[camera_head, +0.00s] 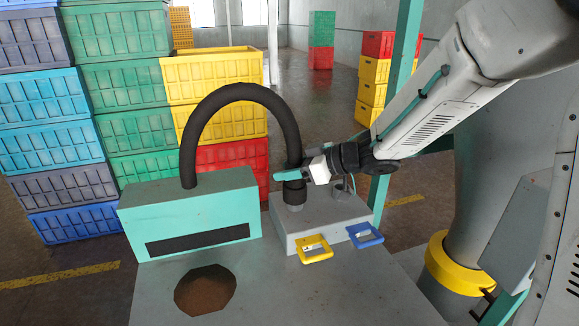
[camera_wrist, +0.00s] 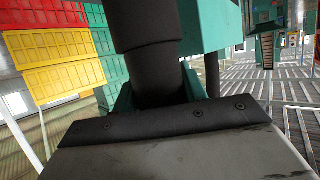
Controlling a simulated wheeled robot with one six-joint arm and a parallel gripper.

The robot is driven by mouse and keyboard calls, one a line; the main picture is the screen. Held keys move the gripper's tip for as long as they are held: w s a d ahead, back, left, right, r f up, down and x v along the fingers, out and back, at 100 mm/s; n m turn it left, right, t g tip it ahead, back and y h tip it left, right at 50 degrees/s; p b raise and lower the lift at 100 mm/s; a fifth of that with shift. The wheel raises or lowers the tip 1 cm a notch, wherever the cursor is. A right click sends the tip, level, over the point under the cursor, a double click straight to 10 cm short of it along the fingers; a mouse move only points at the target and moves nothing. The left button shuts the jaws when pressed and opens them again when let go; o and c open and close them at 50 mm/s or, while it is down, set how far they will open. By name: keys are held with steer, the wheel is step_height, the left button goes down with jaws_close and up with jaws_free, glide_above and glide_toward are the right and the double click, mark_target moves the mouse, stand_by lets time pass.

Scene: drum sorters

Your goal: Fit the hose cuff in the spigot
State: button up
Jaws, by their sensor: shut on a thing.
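The black hose (camera_head: 243,92) arches from a teal box (camera_head: 190,215) over to a grey box (camera_head: 318,215). My gripper (camera_head: 291,174), with teal fingers, is shut around the hose's right end. The dark cuff (camera_head: 294,192) shows just below the fingers, upright over the top of the grey box. The spigot cannot be told apart from the cuff there, so whether the cuff is in it or only above it is unclear. In the wrist view a stepped black tube (camera_wrist: 148,35) runs down between my teal fingers (camera_wrist: 158,92).
A yellow handle (camera_head: 315,250) and a blue handle (camera_head: 366,236) sit at the grey box's front. A dark opening with brown material (camera_head: 205,290) lies in the grey top before the teal box. Stacked crates (camera_head: 130,75) stand behind at left.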

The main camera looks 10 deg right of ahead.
steer(key=shift+f, duration=1.25)
steer(key=o, duration=1.1)
steer(key=shift+o, duration=0.2)
steer(key=v, duration=0.8)
